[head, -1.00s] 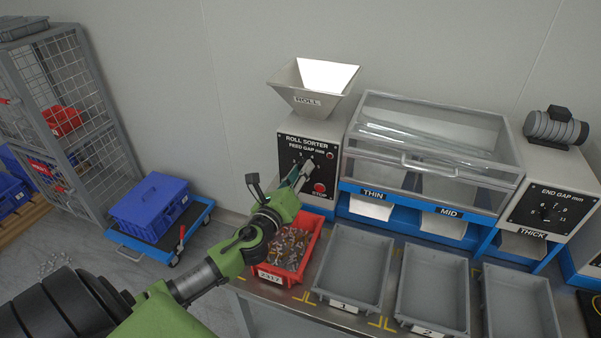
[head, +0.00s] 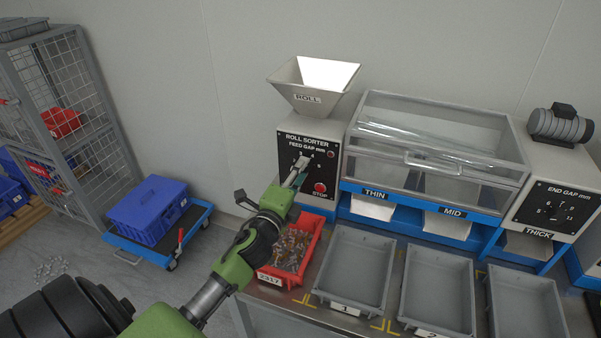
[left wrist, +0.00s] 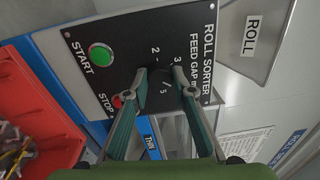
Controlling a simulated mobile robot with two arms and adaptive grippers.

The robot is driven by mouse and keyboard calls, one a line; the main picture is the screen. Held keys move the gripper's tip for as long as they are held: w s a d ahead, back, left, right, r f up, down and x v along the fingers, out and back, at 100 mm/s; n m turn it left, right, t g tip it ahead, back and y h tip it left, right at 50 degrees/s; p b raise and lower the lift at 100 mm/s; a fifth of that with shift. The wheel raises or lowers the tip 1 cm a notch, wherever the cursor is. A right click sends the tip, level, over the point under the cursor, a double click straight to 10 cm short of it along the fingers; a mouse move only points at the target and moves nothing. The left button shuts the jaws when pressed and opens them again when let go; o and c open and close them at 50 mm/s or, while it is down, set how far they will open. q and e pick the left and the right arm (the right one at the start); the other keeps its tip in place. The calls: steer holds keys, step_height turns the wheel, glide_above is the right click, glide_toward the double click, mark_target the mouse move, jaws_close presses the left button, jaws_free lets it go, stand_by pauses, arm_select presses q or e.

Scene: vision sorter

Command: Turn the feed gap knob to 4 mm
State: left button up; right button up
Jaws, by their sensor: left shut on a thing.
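The roll sorter panel (head: 292,148) is black with a feed gap scale, and the figures 3 and 4 show above my gripper in the head view. My left gripper (head: 300,167) reaches the panel from below and covers the dial there. In the left wrist view my left gripper (left wrist: 164,88) has its two fingers on either side of the dark feed gap knob (left wrist: 155,87), closed on it. My right gripper is out of view.
The red stop button (head: 320,187) is just below right of my fingers; a green start button (left wrist: 101,54) shows in the wrist view. A red bin (head: 312,232) of parts and grey trays (head: 346,312) stand below. The hopper (head: 313,85) is above.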

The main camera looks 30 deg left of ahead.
arm_select(q)
steer(key=shift+n, duration=1)
steer(key=o, duration=1.1)
steer(key=v, duration=1.2)
